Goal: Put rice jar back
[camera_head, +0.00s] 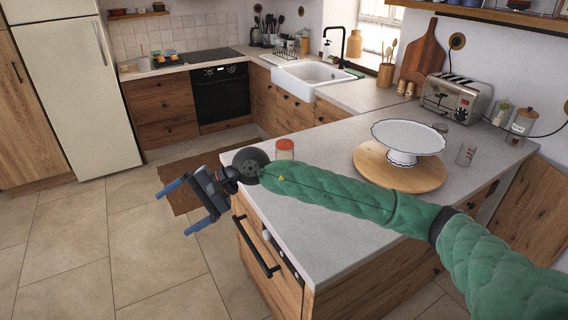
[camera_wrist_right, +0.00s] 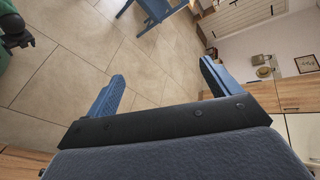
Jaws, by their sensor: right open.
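A jar with an orange-red lid (camera_head: 285,147) stands on the near counter, just behind my right wrist, which hides part of it. No label is readable, so I cannot tell for certain which is the rice jar. My right gripper (camera_head: 187,207) is open and empty, out over the floor past the counter's left edge. Its spread blue fingers also show in the right wrist view (camera_wrist_right: 160,78), with only floor between them. My left gripper is not seen.
A white cake stand (camera_head: 408,136) on a round wooden board (camera_head: 373,170) stands on the counter (camera_head: 335,235) under my forearm's far side. A small clear glass (camera_head: 466,154) and a toaster (camera_head: 455,98) are near the wall. The counter's front left part is bare.

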